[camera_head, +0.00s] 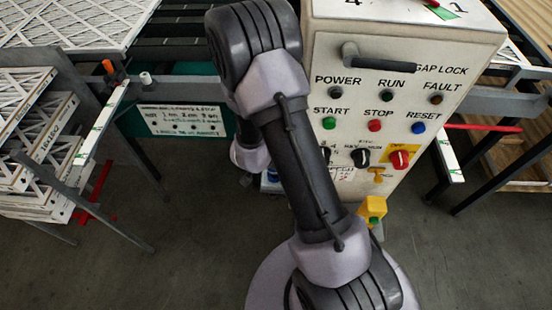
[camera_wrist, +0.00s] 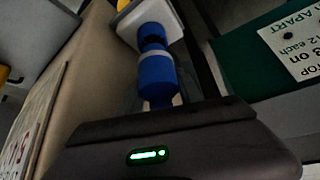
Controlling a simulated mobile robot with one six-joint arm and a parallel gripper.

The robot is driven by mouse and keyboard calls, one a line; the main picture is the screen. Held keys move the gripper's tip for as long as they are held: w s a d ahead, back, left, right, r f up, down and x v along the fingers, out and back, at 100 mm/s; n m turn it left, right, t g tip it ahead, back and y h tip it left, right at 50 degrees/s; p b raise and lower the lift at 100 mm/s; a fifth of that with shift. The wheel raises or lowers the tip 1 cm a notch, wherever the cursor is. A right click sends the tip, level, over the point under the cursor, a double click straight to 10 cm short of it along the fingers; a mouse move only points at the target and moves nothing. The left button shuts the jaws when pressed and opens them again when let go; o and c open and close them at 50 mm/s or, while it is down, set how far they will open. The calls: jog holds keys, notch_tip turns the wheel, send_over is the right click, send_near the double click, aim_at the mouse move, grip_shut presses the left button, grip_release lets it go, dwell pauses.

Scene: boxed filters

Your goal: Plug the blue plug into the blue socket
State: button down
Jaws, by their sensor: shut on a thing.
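In the wrist view the blue plug (camera_wrist: 157,82) sticks out beyond the dark body of my gripper (camera_wrist: 160,112), which is shut on it. The fingertips are hidden. The plug has a light grey ring near its far end. Just beyond the ring is the blue socket (camera_wrist: 152,32), mounted on a pale plate or box. Plug and socket look in line and close, with a dark band between them. I cannot tell how deep the plug sits. In the head view a small patch of blue shows low behind my arm, and my gripper is mostly hidden.
A control cabinet (camera_head: 400,60) with buttons and knobs stands right of my arm. A yellow block (camera_head: 373,207) sits low at its front. A rack of framed filters (camera_head: 35,145) is at left. A green panel with a white sign (camera_head: 183,120) is behind. Grey floor is open in front.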

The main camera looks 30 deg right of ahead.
jog(key=shift+f+b, duration=1.35)
jog(key=shift+f, duration=0.35)
jog(key=c, duration=0.7)
grip_release()
jog(key=p+v, duration=0.8)
jog(key=v, duration=0.9)
jog(key=shift+r, duration=0.2)
jog(key=shift+a, duration=0.1)
